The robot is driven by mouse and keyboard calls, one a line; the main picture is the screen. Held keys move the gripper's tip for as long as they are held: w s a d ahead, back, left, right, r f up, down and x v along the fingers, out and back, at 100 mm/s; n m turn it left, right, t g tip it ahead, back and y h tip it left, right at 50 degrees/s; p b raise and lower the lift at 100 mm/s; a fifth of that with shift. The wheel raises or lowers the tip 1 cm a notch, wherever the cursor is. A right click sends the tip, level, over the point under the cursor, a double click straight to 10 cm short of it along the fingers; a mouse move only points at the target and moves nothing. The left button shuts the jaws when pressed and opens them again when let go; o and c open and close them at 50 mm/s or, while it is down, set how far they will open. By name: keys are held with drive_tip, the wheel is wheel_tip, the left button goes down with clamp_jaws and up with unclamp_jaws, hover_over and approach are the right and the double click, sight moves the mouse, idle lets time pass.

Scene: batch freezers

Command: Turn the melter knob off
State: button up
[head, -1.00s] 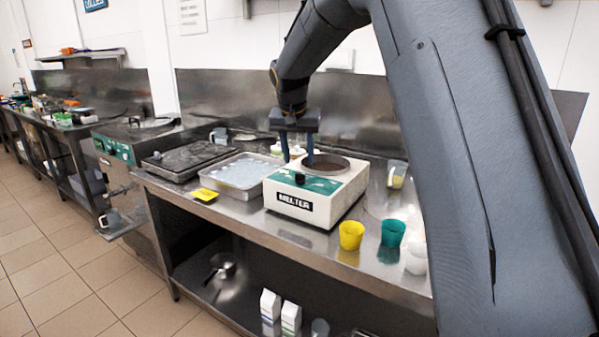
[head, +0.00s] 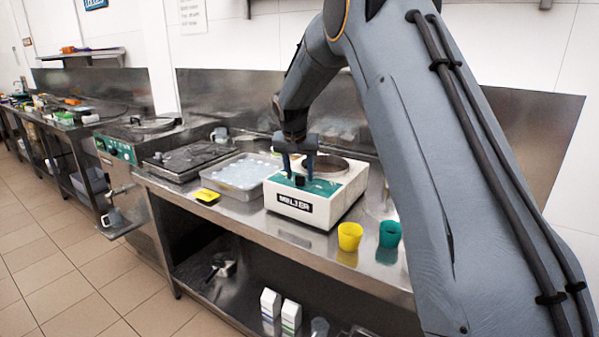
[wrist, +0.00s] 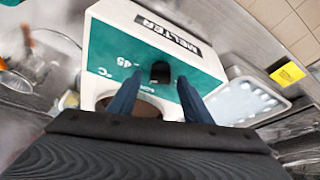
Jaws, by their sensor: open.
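The melter (head: 318,207) is a white box with a green top panel, a black label reading MELTER and a round dark well at its back. It stands on the steel counter. Its black knob (head: 300,181) sits on the green panel, and in the wrist view the knob (wrist: 160,72) shows between and just beyond the fingertips. My gripper (head: 297,176) points down over the panel with its blue fingers apart. In the wrist view my gripper (wrist: 156,80) is open with one finger on each side of the knob. I cannot tell whether a finger touches it.
A steel tray of pale round pieces (head: 215,176) and a dark lidded unit (head: 187,159) stand left of the melter. A yellow cup (head: 349,236) and a green cup (head: 390,234) stand in front right. A yellow card (head: 205,196) lies near the front edge.

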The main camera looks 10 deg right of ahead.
drive_tip(key=shift+c, duration=0.4)
drive_tip(key=c, duration=1)
